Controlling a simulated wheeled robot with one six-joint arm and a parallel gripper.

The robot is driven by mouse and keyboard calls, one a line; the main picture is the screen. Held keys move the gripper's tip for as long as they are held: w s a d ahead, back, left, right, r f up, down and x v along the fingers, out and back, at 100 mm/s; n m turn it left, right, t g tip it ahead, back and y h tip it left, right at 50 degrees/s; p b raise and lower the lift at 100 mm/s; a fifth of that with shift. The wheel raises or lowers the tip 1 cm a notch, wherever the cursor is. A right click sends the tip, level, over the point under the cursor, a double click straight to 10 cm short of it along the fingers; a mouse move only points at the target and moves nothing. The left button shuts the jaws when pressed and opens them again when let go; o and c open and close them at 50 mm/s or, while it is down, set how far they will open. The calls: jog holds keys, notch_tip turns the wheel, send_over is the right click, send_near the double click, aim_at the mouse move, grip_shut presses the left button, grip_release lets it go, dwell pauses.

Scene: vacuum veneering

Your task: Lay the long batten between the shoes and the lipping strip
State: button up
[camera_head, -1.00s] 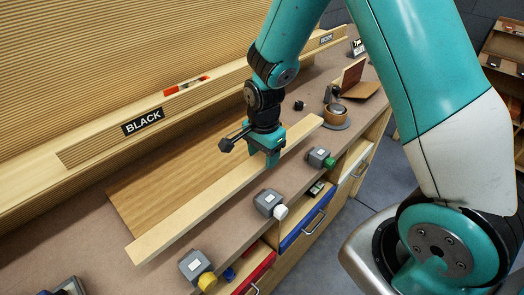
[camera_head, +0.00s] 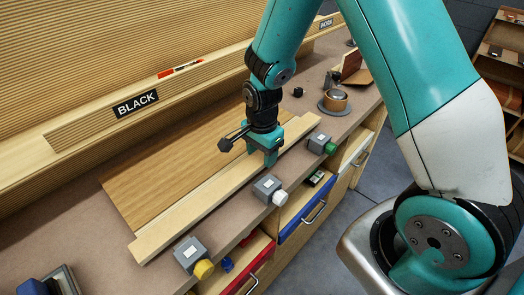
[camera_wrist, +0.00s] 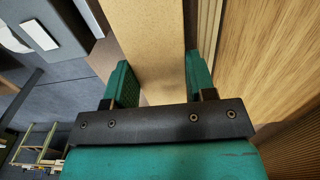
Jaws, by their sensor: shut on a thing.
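The long batten (camera_head: 200,205) is a pale, straight wooden bar running diagonally along the bench front. My gripper (camera_head: 270,158) is shut on it right of its middle; in the wrist view the fingers (camera_wrist: 160,78) stand either side of the batten (camera_wrist: 150,35). Three grey shoes, with yellow (camera_head: 191,253), white (camera_head: 268,188) and green (camera_head: 321,143) knobs, stand along its front side, very close to it. A narrow strip (camera_wrist: 209,30), probably the lipping strip, shows beside the brown panel (camera_head: 165,165). Whether the batten rests on the bench I cannot tell.
A wooden rail with a BLACK label (camera_head: 135,103) runs behind the panel. A round tin (camera_head: 335,100) stands at the back right. A grey-blue block (camera_head: 50,284) is at the lower left. Open drawers, one blue-fronted (camera_head: 300,220), jut out below the bench edge.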

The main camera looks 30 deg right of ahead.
jog(key=o, duration=1.1)
notch_tip(320, 180, up, 18)
jog(key=shift+f+b, duration=0.2)
jog(key=shift+b, duration=0.4)
jog(key=s+a+r+n+y, duration=0.1)
jog(key=s+a+n, duration=0.2)
jog(key=s+n, duration=0.3)
jog(key=s+a+r+n+y, duration=0.1)
jog(key=s+a+n, duration=0.2)
jog(key=s+n, duration=0.4)
jog(key=s+a+r+n+y, duration=0.2)
jog(key=s+a+n, duration=0.2)
jog(key=s+n, duration=0.3)
jog(key=shift+s+n, duration=0.2)
jog(key=shift+n, duration=0.6)
